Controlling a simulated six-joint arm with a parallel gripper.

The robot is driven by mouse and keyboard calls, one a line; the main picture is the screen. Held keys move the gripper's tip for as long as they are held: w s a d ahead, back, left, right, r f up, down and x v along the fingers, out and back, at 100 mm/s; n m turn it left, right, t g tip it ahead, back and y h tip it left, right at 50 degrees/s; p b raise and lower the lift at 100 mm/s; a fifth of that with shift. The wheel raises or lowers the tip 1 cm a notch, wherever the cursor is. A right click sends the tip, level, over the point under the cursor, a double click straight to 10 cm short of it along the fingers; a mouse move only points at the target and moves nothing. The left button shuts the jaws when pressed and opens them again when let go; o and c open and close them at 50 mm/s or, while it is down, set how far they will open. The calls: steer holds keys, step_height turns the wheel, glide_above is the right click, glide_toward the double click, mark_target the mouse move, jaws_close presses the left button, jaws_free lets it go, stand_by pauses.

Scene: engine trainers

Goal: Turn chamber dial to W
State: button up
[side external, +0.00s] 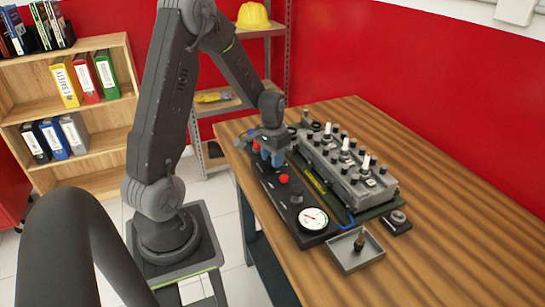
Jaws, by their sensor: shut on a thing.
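A long black control panel (268,184) lies along the near left edge of the wooden table. My gripper (271,160) points down at the far end of this panel, with its blue fingers low over it. It is shut on a small control there, which the fingers hide, so I cannot tell whether this is the chamber dial. A red button (284,179) and a dark knob (296,198) show nearer on the panel, clear of the gripper. A white round gauge (313,218) sits at the near end. No letter W is readable.
A grey engine block (350,170) with several white plugs and black caps stands right of the panel. A metal tray (340,255) with a dark-tipped part and a small black block (397,222) are nearer. The table's right side (460,230) is clear.

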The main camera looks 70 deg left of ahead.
steer(key=shift+n, duration=0.6)
steer(key=o, duration=0.9)
steer(key=shift+r, duration=0.1)
step_height(320, 180, up, 14)
steer(key=shift+f, duration=0.2)
steer(key=s+d+r+m+t, duration=0.1)
steer(key=s+d+r+t, duration=0.1)
steer(key=d, duration=0.5)
steer(key=s+d+r+m+t, duration=0.1)
steer(key=s+d+r+m, duration=0.1)
steer(key=s+d, duration=0.3)
steer(key=s+d+r+m+t, duration=0.1)
steer(key=s+d+r+t, duration=0.1)
steer(key=d, duration=0.9)
steer(key=shift+s+r+m+t, duration=0.15)
steer(key=shift+s+r, duration=0.15)
steer(key=shift+s, duration=0.35)
steer(key=shift+s+r+m+t, duration=0.15)
steer(key=shift+s+r, duration=0.15)
steer(key=shift+s, duration=0.3)
